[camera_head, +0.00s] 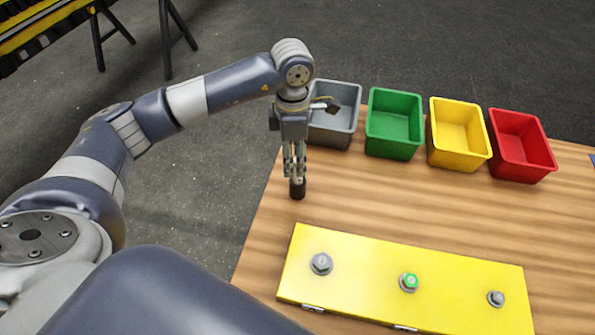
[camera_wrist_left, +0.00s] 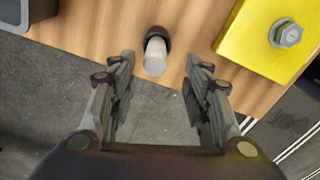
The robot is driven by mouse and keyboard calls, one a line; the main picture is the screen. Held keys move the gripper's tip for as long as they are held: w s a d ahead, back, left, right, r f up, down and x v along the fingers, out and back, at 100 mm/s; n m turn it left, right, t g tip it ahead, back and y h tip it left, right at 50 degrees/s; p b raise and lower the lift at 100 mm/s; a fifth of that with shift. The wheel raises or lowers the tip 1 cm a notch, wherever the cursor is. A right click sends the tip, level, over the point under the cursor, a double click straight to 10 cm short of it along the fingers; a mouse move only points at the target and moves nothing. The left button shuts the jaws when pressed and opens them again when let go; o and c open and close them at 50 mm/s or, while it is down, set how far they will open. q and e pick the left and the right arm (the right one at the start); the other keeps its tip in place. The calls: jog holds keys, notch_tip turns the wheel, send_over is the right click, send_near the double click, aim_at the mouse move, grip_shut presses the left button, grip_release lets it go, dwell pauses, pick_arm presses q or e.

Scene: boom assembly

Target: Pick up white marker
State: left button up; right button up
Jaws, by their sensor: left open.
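The white marker (camera_wrist_left: 155,57) shows in the left wrist view as a short white cylinder with a black end, near the table's edge. In the head view its black end (camera_head: 297,190) shows just below my left fingertips; the rest is hidden by the fingers. My left gripper (camera_head: 294,174) points down over it. In the left wrist view my left gripper (camera_wrist_left: 160,85) has its fingers spread, with the marker lying ahead, in line with the gap between them. It holds nothing. My right gripper is not in view.
Grey (camera_head: 340,131), green (camera_head: 391,145), yellow (camera_head: 458,155) and red (camera_head: 522,168) bins stand along the table's far side.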

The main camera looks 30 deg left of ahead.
pick_arm(q)
jog(key=f, duration=0.1)
jog(key=f+p, duration=0.1)
jog(key=f, duration=0.1)
jog(key=w+f+p, duration=0.1)
jog(key=shift+d+f, duration=0.15)
jog(key=shift+d, duration=0.15)
jog(key=shift+f, duration=0.3)
jog(key=shift+c, duration=1.1)
grip_shut()
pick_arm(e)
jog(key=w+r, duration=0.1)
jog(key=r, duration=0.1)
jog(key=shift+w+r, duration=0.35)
